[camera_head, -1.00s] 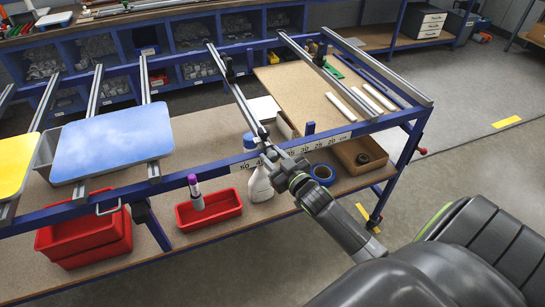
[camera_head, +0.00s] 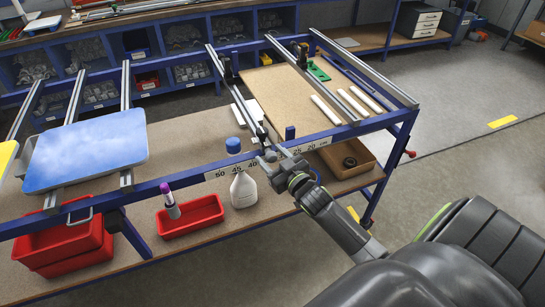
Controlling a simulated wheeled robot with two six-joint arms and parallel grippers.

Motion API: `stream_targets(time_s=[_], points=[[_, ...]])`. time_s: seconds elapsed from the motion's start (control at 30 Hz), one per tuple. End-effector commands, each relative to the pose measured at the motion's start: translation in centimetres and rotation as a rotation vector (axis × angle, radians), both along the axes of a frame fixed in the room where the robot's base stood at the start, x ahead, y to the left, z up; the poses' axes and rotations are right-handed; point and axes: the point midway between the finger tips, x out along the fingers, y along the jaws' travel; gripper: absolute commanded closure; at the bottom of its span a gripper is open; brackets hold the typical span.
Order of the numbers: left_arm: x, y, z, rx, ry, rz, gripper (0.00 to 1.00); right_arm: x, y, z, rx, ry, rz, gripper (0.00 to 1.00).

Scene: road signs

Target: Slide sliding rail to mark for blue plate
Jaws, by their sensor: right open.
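The sliding rail (camera_head: 236,98) is a grey bar running from the back beam to the front blue beam. A white scale strip (camera_head: 225,172) lies on the front beam; 50, 45, 40 show left of my right gripper, and 25, 20 and cm to its right. My right gripper (camera_head: 266,156) is open at the rail's near end, over the strip, and hides the numbers between. I cannot tell whether it touches the rail. My left gripper is not in view.
Below are a white spray bottle (camera_head: 243,190), a red tray (camera_head: 190,216) and red bins (camera_head: 62,243). Another rail (camera_head: 310,80) crosses farther right. The beam between the plate and sliding rail is clear.

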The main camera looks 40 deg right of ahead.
Motion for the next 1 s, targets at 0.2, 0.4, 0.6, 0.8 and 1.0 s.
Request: stream_targets(time_s=[0.2,0.4,0.6,0.8,1.0], points=[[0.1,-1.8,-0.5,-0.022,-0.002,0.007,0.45,-0.4,0.0,-0.1,-0.002,-0.001,0.001,0.46],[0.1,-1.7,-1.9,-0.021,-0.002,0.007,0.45,-2.7,-0.1,-0.4,-0.004,0.0,0.001,0.46],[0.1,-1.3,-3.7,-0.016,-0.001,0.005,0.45,-6.1,0.0,-0.5,-0.003,0.0,0.001,0.46],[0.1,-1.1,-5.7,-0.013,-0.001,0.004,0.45,-9.9,-0.1,-0.6,-0.004,0.002,0.001,0.46],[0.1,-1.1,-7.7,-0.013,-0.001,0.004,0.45,-13.4,-0.1,-0.6,-0.006,0.002,0.002,0.46]])
